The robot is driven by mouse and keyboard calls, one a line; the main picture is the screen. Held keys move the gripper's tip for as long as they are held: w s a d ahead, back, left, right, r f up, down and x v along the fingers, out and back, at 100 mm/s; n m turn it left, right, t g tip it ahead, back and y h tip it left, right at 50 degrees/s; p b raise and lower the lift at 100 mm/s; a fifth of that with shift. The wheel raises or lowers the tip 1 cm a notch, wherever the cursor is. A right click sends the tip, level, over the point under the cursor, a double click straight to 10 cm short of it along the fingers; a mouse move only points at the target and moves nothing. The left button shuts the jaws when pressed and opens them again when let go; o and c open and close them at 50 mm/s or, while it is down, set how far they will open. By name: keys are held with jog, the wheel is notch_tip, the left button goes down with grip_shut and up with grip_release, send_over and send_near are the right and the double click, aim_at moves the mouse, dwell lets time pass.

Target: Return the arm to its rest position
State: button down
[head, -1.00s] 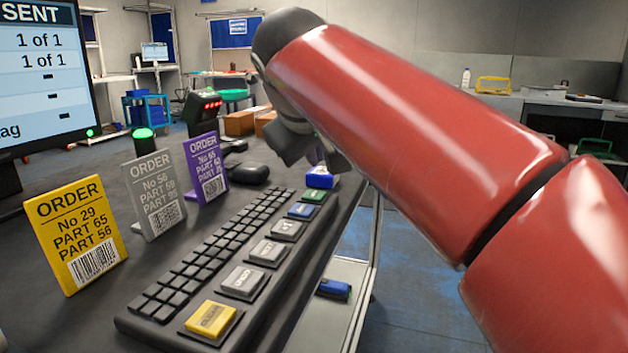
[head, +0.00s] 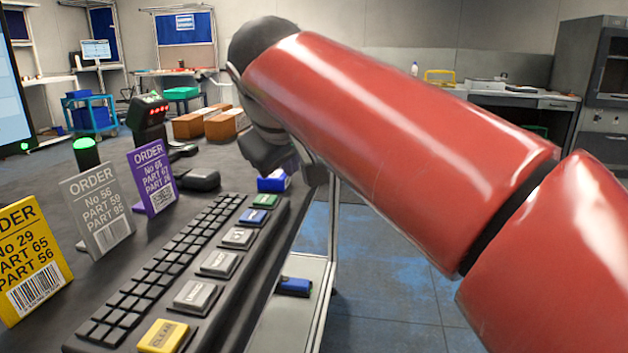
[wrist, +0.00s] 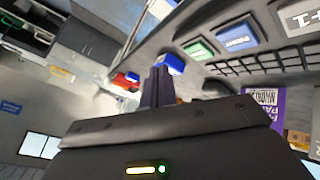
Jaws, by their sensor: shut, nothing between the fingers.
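My red arm (head: 400,140) crosses the head view from the lower right up to the wrist near the top middle. In the head view my gripper is mostly hidden behind the arm and the dark wrist housing. In the wrist view my gripper (wrist: 158,75) has its fingers together and empty. It is beyond the far end of the keyboard (head: 160,265). A small blue and white box (head: 273,182) is close to the wrist in the head view, and a blue box also shows by the fingertips in the wrist view (wrist: 170,64). I cannot tell if they touch.
Yellow (head: 30,260), grey (head: 97,210) and purple (head: 152,175) order cards stand left of the keyboard on the dark table. A scanner with red lights (head: 149,115) and brown boxes (head: 212,122) are behind. A blue item (head: 293,287) lies on a lower shelf. Floor at right is open.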

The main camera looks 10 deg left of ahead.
jog(key=s+d+f+m+g, duration=0.1)
jog(key=s+d+f, duration=0.15)
jog(key=d, duration=0.25)
jog(key=s+d+f+m, duration=0.1)
jog(key=d+f, duration=0.2)
jog(key=d, duration=0.2)
jog(key=s+d+f+m+g, duration=0.1)
jog(key=s+d+f+m, duration=0.2)
jog(key=s+d+f, duration=0.4)
jog(key=s+d+f+m+g, duration=0.1)
jog(key=s+d+f+m, duration=0.3)
jog(key=s+d+f, duration=0.4)
notch_tip(320, 180, down, 6)
jog(key=shift+s+r+m+h, duration=0.2)
jog(key=shift+m+h, duration=0.1)
jog(key=shift+h, duration=0.1)
